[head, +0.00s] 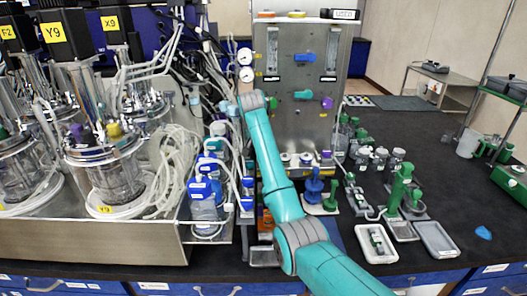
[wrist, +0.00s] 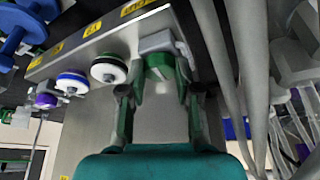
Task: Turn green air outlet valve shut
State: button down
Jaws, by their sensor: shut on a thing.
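The green valve (wrist: 158,66) is at the lower edge of the grey metal panel, near a grey fitting, in the wrist view. My gripper (wrist: 160,84) reaches up to it, with one dark finger on each side, and is shut on it. The valve's far side is hidden, so its exact turn angle is hard to tell. In the head view my teal arm passes in front of the panel's left edge, and neither my gripper nor this valve can be made out there.
White round knobs with a green ring (wrist: 108,68) and a blue ring (wrist: 71,82) sit beside the valve, then a purple fitting (wrist: 45,100). Grey tubes (wrist: 250,80) hang close on the right. Blue-capped bottles (head: 203,190) stand left of my arm. The black bench (head: 470,225) is clearer at right.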

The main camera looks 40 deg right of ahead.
jog(key=c, duration=0.8)
grip_release()
jog(key=v, duration=0.7)
jog(key=shift+r, duration=0.25)
